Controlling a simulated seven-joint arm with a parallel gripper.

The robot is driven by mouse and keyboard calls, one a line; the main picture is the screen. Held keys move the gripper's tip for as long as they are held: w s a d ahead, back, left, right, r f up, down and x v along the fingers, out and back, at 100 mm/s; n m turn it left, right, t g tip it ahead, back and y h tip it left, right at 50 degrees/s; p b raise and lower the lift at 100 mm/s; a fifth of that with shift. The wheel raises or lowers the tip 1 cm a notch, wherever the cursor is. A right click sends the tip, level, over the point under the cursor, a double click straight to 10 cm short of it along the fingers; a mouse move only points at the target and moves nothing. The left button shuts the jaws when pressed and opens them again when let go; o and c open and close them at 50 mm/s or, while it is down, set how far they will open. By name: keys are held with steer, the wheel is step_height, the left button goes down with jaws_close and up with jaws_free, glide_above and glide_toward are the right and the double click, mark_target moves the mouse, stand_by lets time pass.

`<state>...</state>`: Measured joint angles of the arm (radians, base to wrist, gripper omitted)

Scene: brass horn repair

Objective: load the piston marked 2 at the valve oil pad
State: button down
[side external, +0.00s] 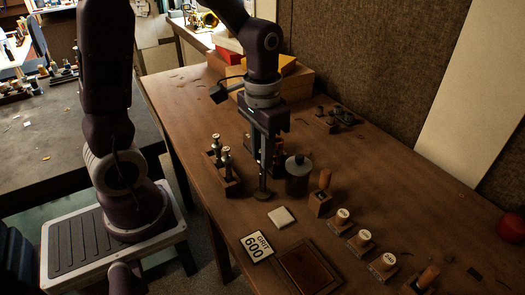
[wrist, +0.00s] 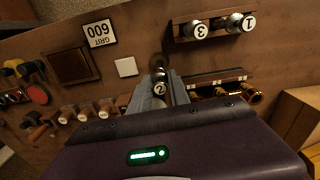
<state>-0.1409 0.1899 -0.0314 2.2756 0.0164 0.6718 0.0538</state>
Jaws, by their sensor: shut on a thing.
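The piston marked 2 (wrist: 159,88) is held upright between the fingers of my gripper (wrist: 160,96), its numbered end facing the wrist camera. In the side view my gripper (side external: 263,160) points down over the table, left of a dark grey jar. Pistons marked 3 (wrist: 197,29) and 1 (wrist: 243,22) stand in a wooden rack (side external: 231,188).
The dark grey jar (side external: 298,178) stands close right of my gripper. Wooden-handled tools and several round-topped labelled blocks (side external: 342,217) line the right. A GRIT 600 sheet (side external: 257,247) and a dark framed panel (side external: 309,268) lie in front. Boxes (side external: 290,78) stand behind.

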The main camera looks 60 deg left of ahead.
steer(key=shift+f, duration=0.5)
stand_by(1.0)
steer(key=shift+r, duration=0.1)
steer(key=shift+r, duration=3.45)
